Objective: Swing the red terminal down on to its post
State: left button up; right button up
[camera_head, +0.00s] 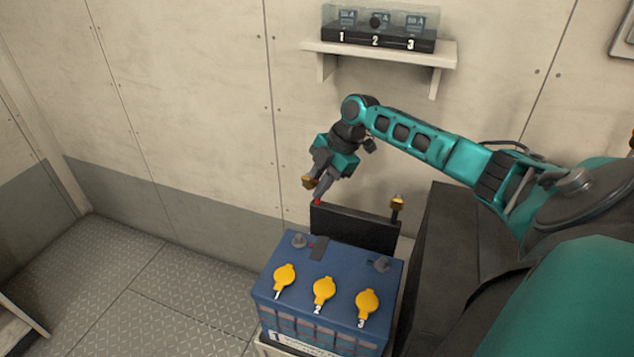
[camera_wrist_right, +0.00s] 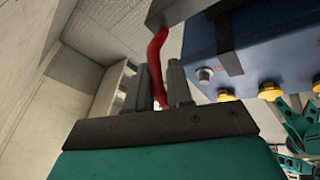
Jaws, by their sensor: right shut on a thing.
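My right gripper (camera_head: 316,188) is shut on the red lead (camera_head: 317,202), above the back left of the blue battery (camera_head: 335,258). In the right wrist view the red lead (camera_wrist_right: 156,72) runs between the two fingers (camera_wrist_right: 161,86). A brass-coloured end (camera_head: 308,182), apparently the red terminal, shows beside the fingertips, raised clear of the battery. A grey post (camera_head: 298,240) stands on the battery's back left corner, bare, with a small red mark near it; it also shows in the right wrist view (camera_wrist_right: 205,74). My left gripper is out of view.
A black panel (camera_head: 352,228) stands behind the battery, with another brass-topped terminal (camera_head: 397,202) raised at its right. A second post (camera_head: 380,264) and yellow caps (camera_head: 324,290) are on the battery top. A wall shelf (camera_head: 385,52) holds a numbered case (camera_head: 378,28).

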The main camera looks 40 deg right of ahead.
jog(key=shift+w+r, duration=0.1)
grip_shut()
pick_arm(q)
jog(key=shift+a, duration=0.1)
pick_arm(e)
jog(key=shift+w+r, duration=0.1)
